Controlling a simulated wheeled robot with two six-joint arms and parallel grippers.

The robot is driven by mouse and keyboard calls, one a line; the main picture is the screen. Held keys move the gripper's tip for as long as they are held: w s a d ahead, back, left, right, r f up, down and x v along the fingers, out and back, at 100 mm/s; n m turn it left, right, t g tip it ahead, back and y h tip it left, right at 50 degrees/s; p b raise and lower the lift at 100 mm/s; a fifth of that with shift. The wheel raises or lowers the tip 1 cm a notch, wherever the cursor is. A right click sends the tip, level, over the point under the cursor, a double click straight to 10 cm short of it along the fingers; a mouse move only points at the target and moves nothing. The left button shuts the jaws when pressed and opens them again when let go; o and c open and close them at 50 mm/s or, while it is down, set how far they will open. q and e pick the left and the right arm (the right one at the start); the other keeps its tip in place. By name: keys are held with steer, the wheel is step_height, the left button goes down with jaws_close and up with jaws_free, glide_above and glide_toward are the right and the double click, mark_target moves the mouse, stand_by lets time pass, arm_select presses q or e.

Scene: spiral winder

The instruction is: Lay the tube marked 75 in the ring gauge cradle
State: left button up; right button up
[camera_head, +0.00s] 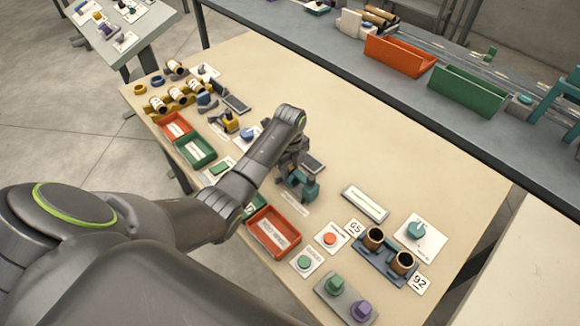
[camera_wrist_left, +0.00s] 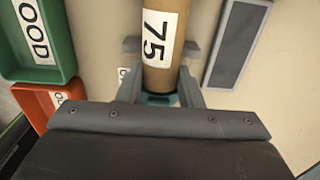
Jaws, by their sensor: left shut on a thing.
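The tube marked 75 (camera_wrist_left: 160,62) is a brown cylinder with a white label, and it shows in the left wrist view between the two fingers. My left gripper (camera_head: 292,170) is shut on it above the work table. A teal fixture (camera_head: 304,189), which looks like the ring gauge cradle, stands right at the gripper in the head view. A teal part (camera_wrist_left: 158,99) also shows by the tube's lower end in the left wrist view. The gripper hides the tube in the head view, so I cannot tell whether it touches the cradle. My right gripper is out of view.
Orange trays (camera_head: 273,232) and green trays (camera_head: 196,151) lie along the near side. More tubes (camera_head: 178,95) lie at the far left. The table's far middle (camera_head: 370,150) is clear.

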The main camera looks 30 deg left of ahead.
arm_select(q)
steer(key=shift+f, duration=0.3)
steer(key=shift+f, duration=0.25)
steer(key=o, duration=1)
steer(key=shift+r, duration=0.1)
steer(key=shift+r, duration=0.35)
step_height(320, 180, up, 8)
steer(key=shift+r+b, duration=0.1)
steer(key=shift+b, duration=0.55)
steer(key=shift+r+p, duration=1.3)
steer(key=shift+r, duration=0.8)
